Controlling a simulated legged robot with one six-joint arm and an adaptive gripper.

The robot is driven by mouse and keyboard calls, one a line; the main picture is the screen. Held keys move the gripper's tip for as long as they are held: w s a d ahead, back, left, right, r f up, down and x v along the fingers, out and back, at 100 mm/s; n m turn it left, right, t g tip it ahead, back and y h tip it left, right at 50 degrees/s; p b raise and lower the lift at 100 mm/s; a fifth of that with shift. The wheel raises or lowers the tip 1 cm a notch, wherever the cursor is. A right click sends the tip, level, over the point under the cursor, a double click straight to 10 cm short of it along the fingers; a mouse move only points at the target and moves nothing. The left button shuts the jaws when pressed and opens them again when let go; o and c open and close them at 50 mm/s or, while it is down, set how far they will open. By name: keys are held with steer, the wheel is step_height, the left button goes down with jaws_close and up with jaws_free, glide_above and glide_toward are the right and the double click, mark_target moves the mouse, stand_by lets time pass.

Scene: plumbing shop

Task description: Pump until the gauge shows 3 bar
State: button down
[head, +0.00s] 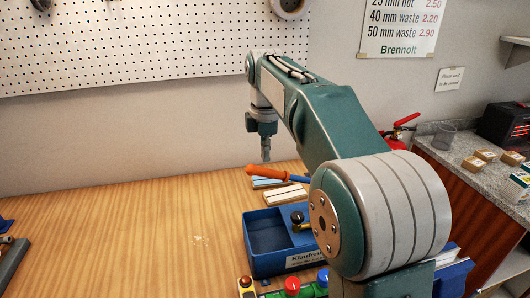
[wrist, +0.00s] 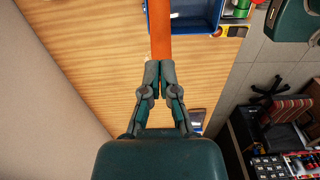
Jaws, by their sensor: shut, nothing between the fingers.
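An orange handle (head: 265,170) on a blue shank sticks out to the left above the wooden bench in the head view, right under my gripper (head: 266,156). The same orange handle (wrist: 157,30) runs down from the top edge in the wrist view to the tips of my gripper (wrist: 159,66). My gripper points down, its fingers are together, and it holds nothing. I cannot tell whether the tips touch the handle. The handle's far end and what it joins are hidden behind my arm. I see no readable gauge face in either view.
A blue bin (head: 262,268) with a label stands on the bench (head: 130,225), a black knob with brass at its right. Red and green buttons (head: 292,285) are at the front. A pegboard (head: 130,45) hangs behind. The left middle of the bench is mostly clear.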

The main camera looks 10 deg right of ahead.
stand_by(0.3)
stand_by(2.4)
stand_by(2.4)
steer(key=shift+a+f, duration=1.05)
steer(key=shift+f, duration=5.45)
steer(key=r, duration=0.4)
steer(key=d+r, duration=0.1)
steer(key=r, duration=0.3)
steer(key=d+r, duration=0.1)
steer(key=r, duration=0.4)
